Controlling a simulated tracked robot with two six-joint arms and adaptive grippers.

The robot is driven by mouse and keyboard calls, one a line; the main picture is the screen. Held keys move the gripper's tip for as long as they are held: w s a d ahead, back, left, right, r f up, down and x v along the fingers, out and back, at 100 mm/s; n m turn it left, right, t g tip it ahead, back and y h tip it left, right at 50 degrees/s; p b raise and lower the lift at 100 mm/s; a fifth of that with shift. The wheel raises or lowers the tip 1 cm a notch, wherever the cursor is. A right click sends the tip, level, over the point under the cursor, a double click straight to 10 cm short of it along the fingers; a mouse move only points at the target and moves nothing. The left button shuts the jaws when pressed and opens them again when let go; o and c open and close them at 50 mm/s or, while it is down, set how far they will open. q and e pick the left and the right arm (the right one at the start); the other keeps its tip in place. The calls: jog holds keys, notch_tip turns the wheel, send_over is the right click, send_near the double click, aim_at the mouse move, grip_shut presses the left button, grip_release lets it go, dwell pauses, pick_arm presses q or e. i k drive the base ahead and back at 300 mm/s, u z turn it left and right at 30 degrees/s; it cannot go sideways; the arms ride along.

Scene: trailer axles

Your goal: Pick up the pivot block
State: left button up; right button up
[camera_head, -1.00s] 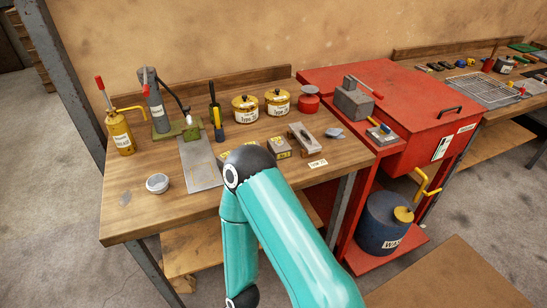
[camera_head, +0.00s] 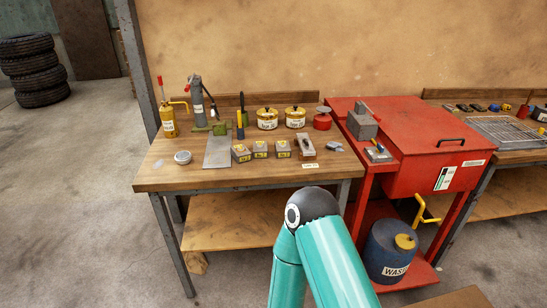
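No part is labelled readably as the pivot block. A grey metal block (camera_head: 305,146) lies tilted on the wooden bench, right of three small grey boxes with yellow labels: left (camera_head: 241,153), middle (camera_head: 260,149) and right (camera_head: 283,149). I cannot tell which of these, if any, is the pivot block. A white tag (camera_head: 310,166) lies at the bench's front edge below the metal block. One teal arm of mine rises in front of the bench, with its dark joint below the front edge. Neither gripper shows in the head view.
The wooden bench (camera_head: 165,178) also carries a yellow oil can (camera_head: 169,122), a grey press-like tool (camera_head: 197,105), a metal plate (camera_head: 217,152), a small round container (camera_head: 182,157) and two yellow tins. A red cabinet (camera_head: 410,130) and a blue waste drum (camera_head: 388,250) stand right.

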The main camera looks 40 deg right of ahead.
aim_at(261, 149)
jog(key=z, duration=0.6)
jog(key=i, duration=1)
